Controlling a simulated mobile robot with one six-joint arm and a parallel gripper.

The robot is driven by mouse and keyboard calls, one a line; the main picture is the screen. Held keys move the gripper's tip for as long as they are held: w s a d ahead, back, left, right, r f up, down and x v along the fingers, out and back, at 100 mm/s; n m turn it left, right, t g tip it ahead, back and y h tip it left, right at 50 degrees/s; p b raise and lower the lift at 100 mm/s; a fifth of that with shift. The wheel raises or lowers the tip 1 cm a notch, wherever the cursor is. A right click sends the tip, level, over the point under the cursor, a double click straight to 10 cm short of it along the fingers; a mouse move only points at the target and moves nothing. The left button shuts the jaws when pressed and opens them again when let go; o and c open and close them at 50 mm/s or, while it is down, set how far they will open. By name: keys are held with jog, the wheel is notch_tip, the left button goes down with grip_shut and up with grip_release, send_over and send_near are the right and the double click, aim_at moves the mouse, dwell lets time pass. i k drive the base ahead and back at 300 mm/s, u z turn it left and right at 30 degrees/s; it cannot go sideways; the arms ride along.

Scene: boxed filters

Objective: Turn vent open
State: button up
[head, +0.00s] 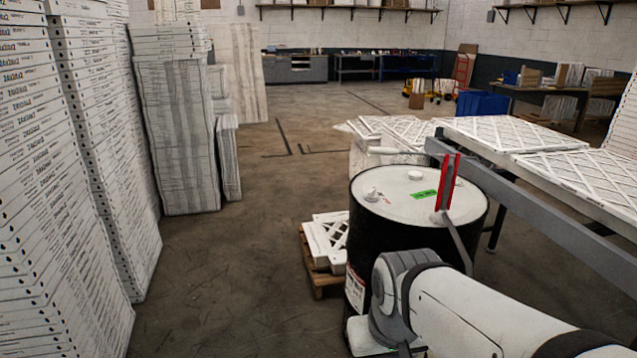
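A black drum (408,238) with a white lid stands right of centre, in front of my arm. A small white cap (371,194) sits on the left of the lid. A tall red part (447,183) with two upright prongs stands near the lid's right front, by a white fitting (438,217). A dark grey bar runs down from there behind my arm; I cannot tell what it belongs to. I cannot tell which fitting is the vent, or its setting. My white and grey arm crosses the lower right and hides the drum's lower front. I cannot make out my gripper.
A grey-railed table (560,205) with white filters is close to the drum's right. A wooden pallet (322,275) with filters is at its left. Tall stacks of boxed filters (60,170) line the left. The floor (240,260) between is clear.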

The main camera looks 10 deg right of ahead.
aim_at(370, 195)
jog(key=z, duration=0.4)
jog(key=k, duration=1.2)
jog(key=u, duration=0.35)
jog(key=i, duration=1.1)
jog(key=u, duration=0.7)
jog(key=i, duration=1.6)
jog(key=z, duration=0.75)
jog(key=i, duration=1.05)
jog(key=z, duration=0.95)
jog(key=k, duration=0.85)
